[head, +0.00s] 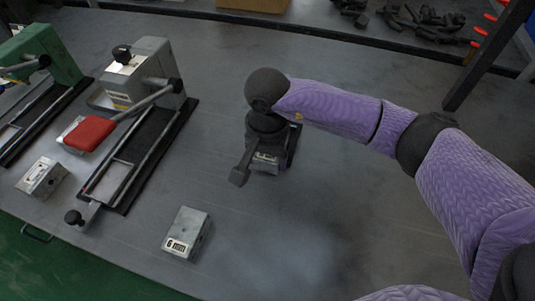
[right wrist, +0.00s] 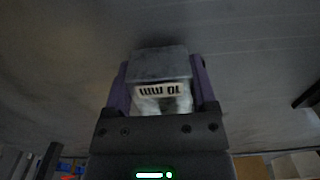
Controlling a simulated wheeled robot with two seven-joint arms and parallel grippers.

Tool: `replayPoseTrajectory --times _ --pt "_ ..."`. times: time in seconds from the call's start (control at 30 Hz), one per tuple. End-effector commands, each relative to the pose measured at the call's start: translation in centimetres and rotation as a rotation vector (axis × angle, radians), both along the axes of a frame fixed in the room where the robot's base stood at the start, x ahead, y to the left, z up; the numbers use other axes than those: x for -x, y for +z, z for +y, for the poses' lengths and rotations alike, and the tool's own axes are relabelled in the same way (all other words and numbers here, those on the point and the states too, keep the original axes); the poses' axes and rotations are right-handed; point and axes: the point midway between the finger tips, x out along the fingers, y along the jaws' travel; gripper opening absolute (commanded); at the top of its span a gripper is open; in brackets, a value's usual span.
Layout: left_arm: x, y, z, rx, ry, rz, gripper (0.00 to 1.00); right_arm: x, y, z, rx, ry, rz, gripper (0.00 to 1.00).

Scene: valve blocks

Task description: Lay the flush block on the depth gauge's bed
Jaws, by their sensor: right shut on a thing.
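My right gripper (head: 266,158) is shut on a grey metal block (head: 265,162) in the middle of the table. In the right wrist view the block (right wrist: 160,68) sits between the purple-sided fingers of the gripper (right wrist: 160,95), with a white label that reads 10 MM upside down. Whether it touches the table is hard to tell. A second grey block (head: 187,232), with a label starting with 6, lies at the front. A third (head: 42,178) lies at the left. None is visibly marked as flush, and no depth gauge is clearly named. My left gripper is not in view.
A green machine (head: 45,45) stands at the far left. Dark parts (head: 425,20) lie beyond the back edge. The right front table is clear.

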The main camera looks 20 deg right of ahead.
Motion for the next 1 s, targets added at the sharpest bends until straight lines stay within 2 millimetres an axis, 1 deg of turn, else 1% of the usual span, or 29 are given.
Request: replayPoseTrajectory --times 0.33,0.37,0.4,0.47,0.67,0.73,0.77,0.9,1.0 --pt "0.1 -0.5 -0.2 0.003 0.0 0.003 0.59 0.0 -0.4 0.0 -0.001 0.0 -0.001 0.0" --pt "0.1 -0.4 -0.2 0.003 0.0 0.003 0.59 0.0 -0.3 0.0 0.0 0.0 -0.001 0.79" --pt "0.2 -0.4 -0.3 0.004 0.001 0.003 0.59 0.0 -0.3 0.0 -0.001 0.0 -0.001 0.88" --pt "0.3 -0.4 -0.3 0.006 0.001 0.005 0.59 0.0 -0.3 0.0 -0.001 0.0 -0.001 1.0" --pt "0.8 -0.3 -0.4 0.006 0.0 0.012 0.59 0.0 -0.3 0.0 0.0 0.001 0.001 1.0" --pt "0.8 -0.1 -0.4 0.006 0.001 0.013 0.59 0.0 0.2 0.0 0.001 0.001 -0.001 1.0" --pt "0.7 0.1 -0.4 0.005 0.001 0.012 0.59 0.0 0.8 0.0 0.0 0.0 -0.002 1.0" --pt "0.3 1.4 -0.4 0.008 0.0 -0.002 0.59 -0.1 4.6 0.0 0.0 0.002 -0.006 1.0" --pt "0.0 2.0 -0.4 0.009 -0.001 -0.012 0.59 -0.1 7.0 0.0 0.0 0.0 -0.006 1.0"
